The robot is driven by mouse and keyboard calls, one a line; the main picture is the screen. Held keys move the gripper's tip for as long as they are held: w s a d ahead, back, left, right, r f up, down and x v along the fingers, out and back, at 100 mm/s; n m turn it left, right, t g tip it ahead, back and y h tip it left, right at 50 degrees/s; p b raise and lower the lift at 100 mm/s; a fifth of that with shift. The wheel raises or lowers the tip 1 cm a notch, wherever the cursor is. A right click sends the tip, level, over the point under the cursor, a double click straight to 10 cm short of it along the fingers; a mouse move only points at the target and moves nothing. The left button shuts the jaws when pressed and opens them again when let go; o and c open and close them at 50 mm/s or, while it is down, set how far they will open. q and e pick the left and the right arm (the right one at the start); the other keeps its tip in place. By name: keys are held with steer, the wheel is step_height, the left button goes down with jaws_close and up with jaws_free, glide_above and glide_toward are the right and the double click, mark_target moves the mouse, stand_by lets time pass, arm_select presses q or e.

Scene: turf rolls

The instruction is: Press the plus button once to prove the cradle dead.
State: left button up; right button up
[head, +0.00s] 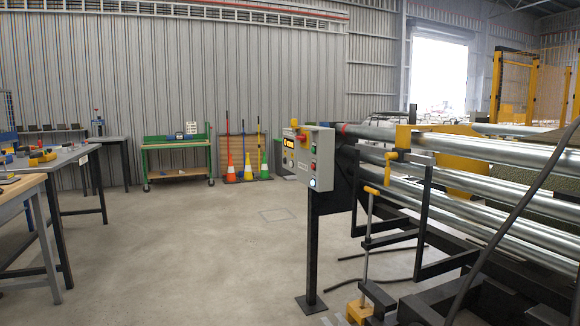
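A grey control box (302,158) stands on a black post (312,240) right of the middle. Its left face carries a small lit amber display (289,143) and controls too small to read. I cannot tell which button is the plus. Behind the box, to the right, is a machine with long shiny metal rollers (480,185) on a black frame, which looks like the cradle. Neither of my grippers is in view.
Workbenches (60,160) with small items line the left side. A green-framed bench (175,158) and traffic cones (248,168) stand at the back wall. The concrete floor (190,250) between is clear. A black hose or cable lies on the floor by the machine.

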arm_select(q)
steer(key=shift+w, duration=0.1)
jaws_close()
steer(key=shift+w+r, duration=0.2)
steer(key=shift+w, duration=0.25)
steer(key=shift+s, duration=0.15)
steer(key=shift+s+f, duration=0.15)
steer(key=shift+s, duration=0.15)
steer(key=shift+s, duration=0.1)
